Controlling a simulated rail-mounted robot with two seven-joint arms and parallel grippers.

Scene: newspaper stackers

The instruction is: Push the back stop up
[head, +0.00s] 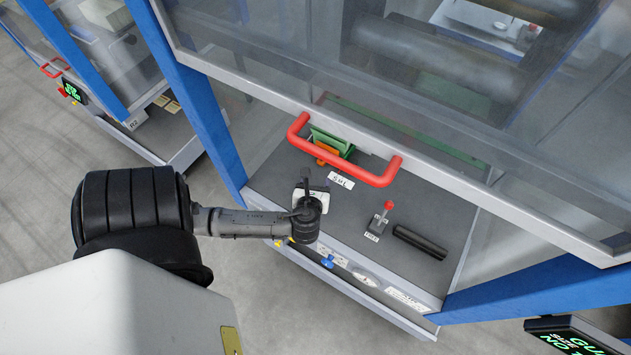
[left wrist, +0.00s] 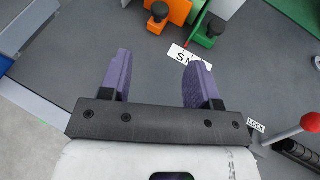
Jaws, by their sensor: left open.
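My left gripper (head: 312,190) hangs low over the grey deck of the machine, in front of the raised guard. In the left wrist view its two purple fingers (left wrist: 155,82) are apart with only bare deck between them. Beyond the fingertips stand an orange block (left wrist: 178,12) and a green block (left wrist: 212,28), each with a black knob. Both also show behind the red handle in the head view, the orange one (head: 327,153) in front of the green one (head: 330,139). No piece is labelled clearly as the back stop. My right gripper is not in view.
A red handle (head: 345,160) on the clear guard crosses above the blocks. A red-knobbed lever (head: 388,206) and a black ribbed cylinder (head: 420,242) sit to the right; the wrist view shows a LOCK label (left wrist: 256,127). Blue posts flank the deck.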

